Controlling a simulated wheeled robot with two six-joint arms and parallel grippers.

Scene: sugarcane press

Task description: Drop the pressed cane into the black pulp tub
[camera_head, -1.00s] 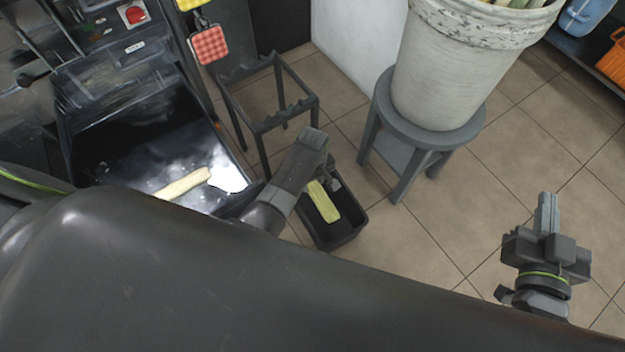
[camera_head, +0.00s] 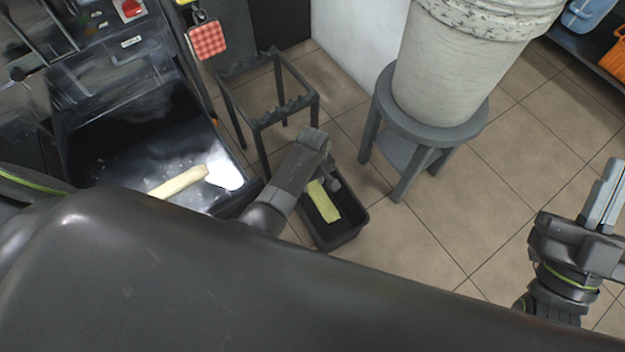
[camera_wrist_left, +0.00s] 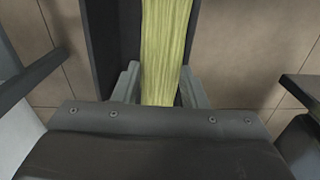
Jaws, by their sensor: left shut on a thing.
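My left gripper (camera_head: 328,178) is shut on the pressed cane (camera_head: 323,202), a flat yellow-green strip. In the head view the strip shows against the inside of the black pulp tub (camera_head: 342,238), below my left wrist. In the left wrist view the cane (camera_wrist_left: 165,45) runs out between the two fingers, with a dark tub wall (camera_wrist_left: 105,45) beside it. I cannot tell whether the cane touches the tub floor. My right gripper (camera_head: 604,195) is at the right edge, its fingers close together, holding nothing visible.
A pale cane piece (camera_head: 180,183) lies on the wet dark tray (camera_head: 120,165) of the press at left. A dark metal stand (camera_head: 268,120) is behind the tub. A big whitish bucket (camera_head: 445,75) stands on a grey stool (camera_head: 432,128). Tiled floor is clear at right.

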